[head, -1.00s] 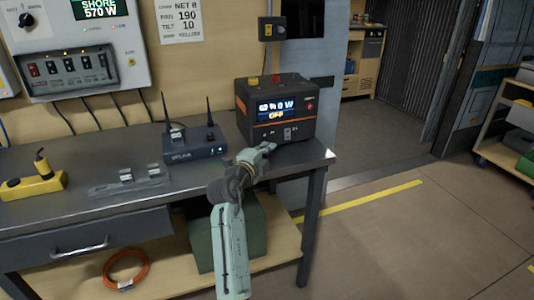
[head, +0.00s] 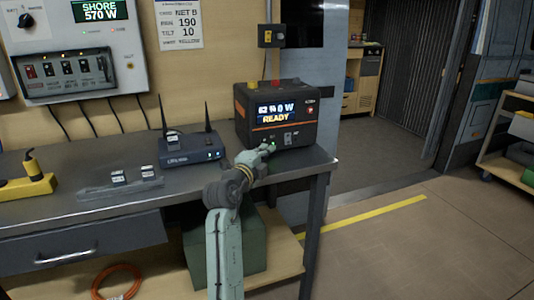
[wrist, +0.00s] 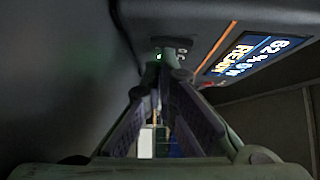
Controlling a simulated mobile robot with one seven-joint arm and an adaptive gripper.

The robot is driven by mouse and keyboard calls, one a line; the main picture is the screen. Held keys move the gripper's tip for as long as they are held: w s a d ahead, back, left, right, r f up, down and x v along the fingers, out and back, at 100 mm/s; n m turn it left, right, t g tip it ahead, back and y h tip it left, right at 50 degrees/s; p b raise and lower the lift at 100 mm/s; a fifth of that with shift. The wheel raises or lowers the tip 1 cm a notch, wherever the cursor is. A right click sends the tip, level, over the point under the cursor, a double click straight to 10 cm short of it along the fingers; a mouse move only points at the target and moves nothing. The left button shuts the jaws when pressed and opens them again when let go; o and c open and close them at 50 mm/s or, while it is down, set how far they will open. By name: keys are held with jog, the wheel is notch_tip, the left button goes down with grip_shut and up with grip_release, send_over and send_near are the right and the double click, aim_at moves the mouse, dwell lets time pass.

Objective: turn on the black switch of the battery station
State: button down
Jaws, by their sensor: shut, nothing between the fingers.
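The battery station (head: 300,108) is a black box with an orange stripe at the right end of the workbench. Its display (head: 276,113) reads READY in yellow. My gripper (head: 268,149) is shut and empty, with its fingertips at the lower front of the station. In the wrist view, the shut fingertips (wrist: 160,78) are close to a small lit green light (wrist: 159,57) on the station's front. The black switch itself is hard to make out there. The station's display (wrist: 250,50) shows at the upper right of the wrist view.
A blue router (head: 192,150) with two antennas stands on the bench left of the station. A yellow block (head: 28,184) with a plug is at the far left. A wall panel (head: 72,75) with switches hangs above. The bench front (head: 135,200) is clear near the arm.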

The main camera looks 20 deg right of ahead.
jog(key=v, duration=0.7)
jog(key=shift+w+a+f, duration=0.15)
jog(key=shift+a+f, duration=0.05)
jog(key=shift+f, duration=0.15)
jog(key=shift+s+a+r, duration=0.15)
jog(key=shift+s+r, duration=0.15)
jog(key=shift+s, duration=0.2)
